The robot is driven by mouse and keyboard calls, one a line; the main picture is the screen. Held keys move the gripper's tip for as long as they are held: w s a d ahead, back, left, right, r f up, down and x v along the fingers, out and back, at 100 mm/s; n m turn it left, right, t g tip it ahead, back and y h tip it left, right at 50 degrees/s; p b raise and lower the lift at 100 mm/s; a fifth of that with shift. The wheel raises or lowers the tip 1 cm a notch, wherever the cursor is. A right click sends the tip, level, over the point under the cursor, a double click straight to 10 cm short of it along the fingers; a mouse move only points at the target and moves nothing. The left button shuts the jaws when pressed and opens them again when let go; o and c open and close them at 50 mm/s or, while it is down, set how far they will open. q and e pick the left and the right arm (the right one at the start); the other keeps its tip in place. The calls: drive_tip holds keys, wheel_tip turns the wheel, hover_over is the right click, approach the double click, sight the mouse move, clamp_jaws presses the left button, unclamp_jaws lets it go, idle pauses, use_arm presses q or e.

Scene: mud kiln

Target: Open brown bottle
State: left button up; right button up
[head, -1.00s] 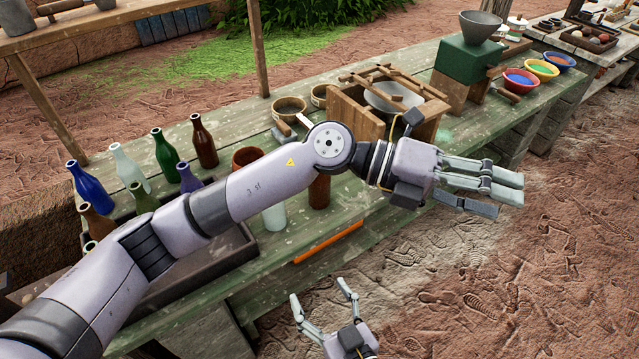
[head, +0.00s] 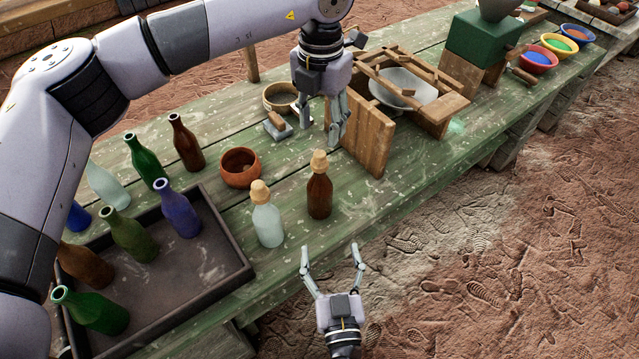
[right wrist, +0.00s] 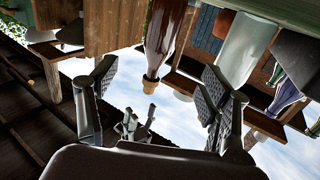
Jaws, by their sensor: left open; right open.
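A brown bottle (head: 319,197) stands upright on the green table near its front edge, with a tan stopper (head: 319,162) in its neck. In the right wrist view the brown bottle (right wrist: 163,35) appears upside down, stopper downward, between the spread fingers. My left gripper (head: 325,138) points down, open and empty, above and behind the bottle, apart from it. It also shows small in the right wrist view (right wrist: 136,124). My right gripper (head: 331,250) is open and empty in front of the bottle, its fingers pointing toward the bottle without touching it.
A pale stoppered bottle (head: 268,224) stands just left of the brown one. A clay pot (head: 240,168) is behind. A dark tray (head: 200,283) with several open bottles lies left. A wooden frame (head: 368,135) with a bowl stands right. The ground right is clear.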

sight(322, 203)
use_arm(q)
drive_tip(key=shift+s+r, duration=0.15)
drive_tip(key=shift+s, duration=0.45)
drive_tip(key=shift+w+a+f, duration=0.15)
drive_tip(key=shift+w+f, duration=0.2)
drive_tip(key=shift+w, duration=0.35)
use_arm(e)
drive_tip(key=w, duration=0.3)
drive_tip(key=w+a, duration=0.1)
drive_tip(key=w, duration=0.4)
drive_tip(key=shift+w+a, duration=0.2)
drive_tip(key=shift+w, duration=0.1)
use_arm(q)
drive_tip(key=shift+s+r, duration=0.15)
drive_tip(key=shift+s, duration=0.05)
use_arm(e)
drive_tip(key=w, duration=0.6)
drive_tip(key=shift+w+a, duration=0.15)
drive_tip(key=shift+a, duration=0.2)
use_arm(q)
drive_tip(key=shift+w, duration=0.1)
use_arm(e)
drive_tip(key=shift+w, duration=0.5)
drive_tip(key=shift+c, duration=0.4)
